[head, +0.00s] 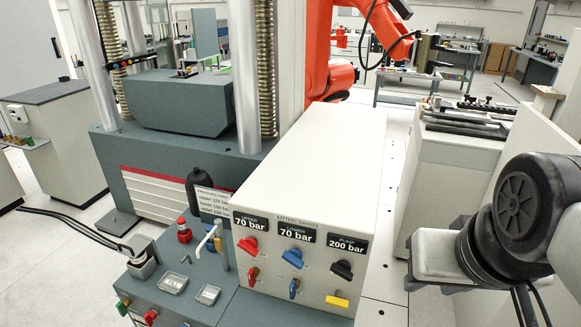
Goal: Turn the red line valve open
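The valve panel is on the front of a white cabinet (308,160). A larger red knob (247,245) sits below a "70 bar" label at the panel's left. A smaller red lever valve (252,276) is below that knob; its handle stands near upright, slightly tilted. The panel does not show in words which one is the red line valve. My arm (515,205) shows at the right edge, apart from the panel. My gripper's fingers are not visible.
Blue knob (292,258), black knob (341,269), small blue lever (294,288) and horizontal yellow lever (337,301) share the panel. Left of it, a bench holds a white lever (208,238), a black bottle (199,188) and a hose-fed block (143,262). Floor shows right of the cabinet.

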